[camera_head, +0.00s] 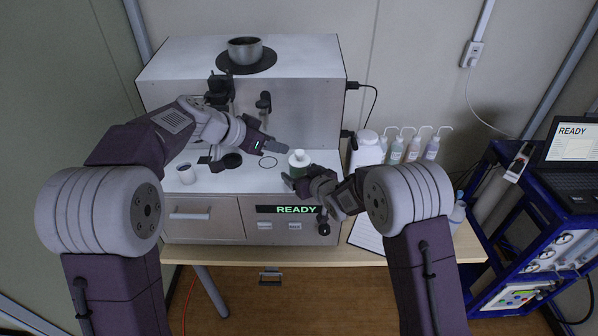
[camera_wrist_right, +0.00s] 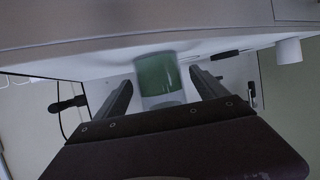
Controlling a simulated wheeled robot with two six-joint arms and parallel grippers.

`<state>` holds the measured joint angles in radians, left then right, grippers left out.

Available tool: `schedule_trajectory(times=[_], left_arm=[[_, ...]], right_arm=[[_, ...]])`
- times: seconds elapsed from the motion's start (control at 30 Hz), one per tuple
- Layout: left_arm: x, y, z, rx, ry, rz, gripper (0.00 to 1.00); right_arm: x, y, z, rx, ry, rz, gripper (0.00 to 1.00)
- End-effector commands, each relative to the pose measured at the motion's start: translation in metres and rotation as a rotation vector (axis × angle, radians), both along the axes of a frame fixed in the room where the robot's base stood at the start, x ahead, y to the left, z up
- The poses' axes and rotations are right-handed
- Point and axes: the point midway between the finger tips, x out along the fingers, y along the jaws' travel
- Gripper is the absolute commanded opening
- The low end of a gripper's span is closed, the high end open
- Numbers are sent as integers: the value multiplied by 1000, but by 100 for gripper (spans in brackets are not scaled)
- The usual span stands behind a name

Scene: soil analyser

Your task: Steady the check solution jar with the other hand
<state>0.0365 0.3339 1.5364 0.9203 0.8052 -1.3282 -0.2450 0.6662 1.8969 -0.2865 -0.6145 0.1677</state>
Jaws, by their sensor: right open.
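The check solution jar (camera_head: 299,158), a small white jar with a green band, stands on the analyser's white deck. In the right wrist view the jar (camera_wrist_right: 158,76) shows between the two dark fingers, with gaps at its sides. My right gripper (camera_head: 301,177) is open, close in front of the jar at its near side in the head view. My left gripper (camera_head: 274,147) is just left of the jar and a little beyond it. Its fingers point right toward the jar's cap, and their opening cannot be made out.
The analyser (camera_head: 310,110) rises behind the deck, with a grey pot (camera_head: 245,50) on top. A white cup (camera_head: 186,173) stands at the deck's left. A large white bottle (camera_head: 367,149) and several wash bottles (camera_head: 413,148) stand right. A blue cart (camera_head: 535,220) is further right.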

Motion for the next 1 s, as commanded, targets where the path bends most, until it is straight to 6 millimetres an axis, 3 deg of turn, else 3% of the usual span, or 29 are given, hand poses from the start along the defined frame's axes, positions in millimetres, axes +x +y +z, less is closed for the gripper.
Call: schedule_trajectory(times=[0.2,0.57,0.67,0.8,0.87,1.0], left_arm=[[0,0,0,0,0,0,36],[0,0,0,0,0,0,36],[0,0,0,0,0,0,36],[0,0,0,0,0,0,36],[0,0,0,0,0,0,36],[0,0,0,0,0,0,36]], right_arm=[[31,14,-14,0,0,0,82],[39,18,-18,0,1,-1,82],[39,17,-18,0,1,-1,60],[39,17,-18,0,1,-1,21],[39,17,-18,0,1,-1,6],[39,17,-18,0,1,-1,6]])
